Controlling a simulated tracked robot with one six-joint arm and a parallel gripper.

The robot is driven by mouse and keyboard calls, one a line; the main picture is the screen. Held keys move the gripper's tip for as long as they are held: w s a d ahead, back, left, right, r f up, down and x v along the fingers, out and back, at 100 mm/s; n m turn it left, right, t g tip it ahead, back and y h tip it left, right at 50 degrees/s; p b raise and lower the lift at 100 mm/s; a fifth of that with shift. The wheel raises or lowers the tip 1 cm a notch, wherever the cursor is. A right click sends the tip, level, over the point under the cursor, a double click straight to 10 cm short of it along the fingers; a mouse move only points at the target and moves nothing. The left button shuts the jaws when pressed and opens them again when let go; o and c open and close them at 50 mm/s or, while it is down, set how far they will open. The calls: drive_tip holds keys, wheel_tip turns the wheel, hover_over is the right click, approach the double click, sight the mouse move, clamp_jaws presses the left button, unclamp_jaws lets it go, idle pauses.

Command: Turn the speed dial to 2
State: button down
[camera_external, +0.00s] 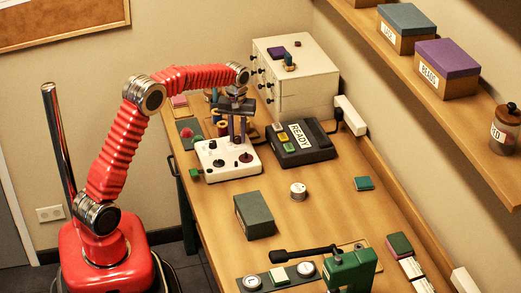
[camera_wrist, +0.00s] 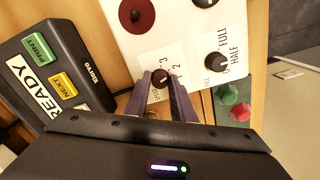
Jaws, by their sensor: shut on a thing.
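The speed dial (camera_wrist: 160,76) is a small black knob on the white control box (camera_wrist: 190,35), with a printed scale beside it on which 3 and 2 can be read. My gripper (camera_wrist: 160,80) is shut on this dial, one finger on each side. Which number its pointer faces cannot be told for sure. In the external view the white box (camera_external: 215,172) stands on the table, and my gripper (camera_external: 237,140) reaches down onto it from above; the dial is hidden there.
A black READY device (camera_external: 300,143) stands close beside the box. A dark green block (camera_external: 254,216) and a round white piece (camera_external: 298,191) stand in front.

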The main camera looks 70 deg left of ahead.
sight(238, 137)
drive_tip(key=shift+n, duration=0.4)
drive_tip(key=c, duration=1.5)
unclamp_jaws()
wheel_tip(238, 137, up, 14)
drive_tip(key=shift+f, duration=0.1)
